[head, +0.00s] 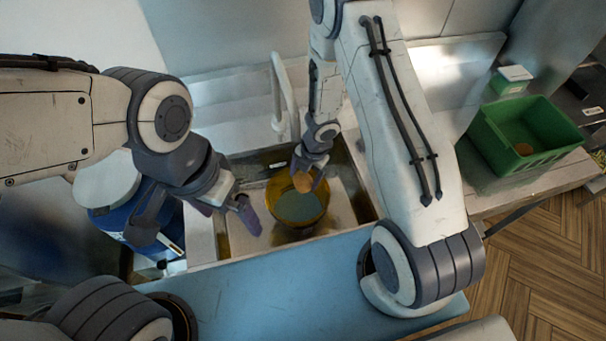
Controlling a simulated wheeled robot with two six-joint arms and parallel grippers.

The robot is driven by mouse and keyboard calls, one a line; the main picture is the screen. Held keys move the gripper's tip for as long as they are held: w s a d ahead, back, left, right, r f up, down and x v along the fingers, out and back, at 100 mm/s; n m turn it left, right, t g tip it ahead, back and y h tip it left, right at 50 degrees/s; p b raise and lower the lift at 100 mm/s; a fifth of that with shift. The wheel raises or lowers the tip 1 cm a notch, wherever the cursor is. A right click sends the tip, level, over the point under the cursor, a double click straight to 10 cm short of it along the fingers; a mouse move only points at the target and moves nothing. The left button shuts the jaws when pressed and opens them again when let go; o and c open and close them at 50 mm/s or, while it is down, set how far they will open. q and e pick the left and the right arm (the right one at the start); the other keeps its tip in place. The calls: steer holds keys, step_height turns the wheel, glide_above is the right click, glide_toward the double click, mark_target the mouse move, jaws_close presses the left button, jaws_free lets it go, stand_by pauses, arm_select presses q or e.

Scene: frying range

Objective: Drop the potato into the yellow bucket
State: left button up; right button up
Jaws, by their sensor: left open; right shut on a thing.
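The yellow bucket (282,220) stands in the sink, with a dark greenish inside. My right gripper (306,176) is shut on the potato (302,183), a small tan-orange lump. It holds the potato at the far part of the bucket's opening, seen from above; the exact height above the rim is hard to tell. My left gripper (205,221) is open and empty, left of the bucket over the sink's left edge. Its fingers are apart and point down.
The sink (344,184) has a pale tap (285,95) behind it. A green crate (487,160) with a brown item inside stands on the right counter, near a small green-and-white box (512,80). A blue barrel (115,222) stands on the left.

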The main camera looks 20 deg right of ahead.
mark_target(308, 178)
step_height(308, 178, down, 5)
steer(key=b, duration=0.4)
steer(key=shift+f+b, duration=0.15)
steer(key=shift+b, duration=0.25)
steer(key=o, duration=1.3)
steer(key=r+p, duration=0.2)
steer(key=r, duration=0.1)
steer(key=d+r+p, duration=0.1)
steer(key=r+p, duration=0.2)
steer(key=r, duration=0.1)
steer(key=d+r+p, duration=0.1)
steer(key=r+p, duration=0.1)
steer(key=r, duration=0.1)
steer(key=shift+s+r, duration=0.2)
steer(key=shift+a+f, duration=0.1)
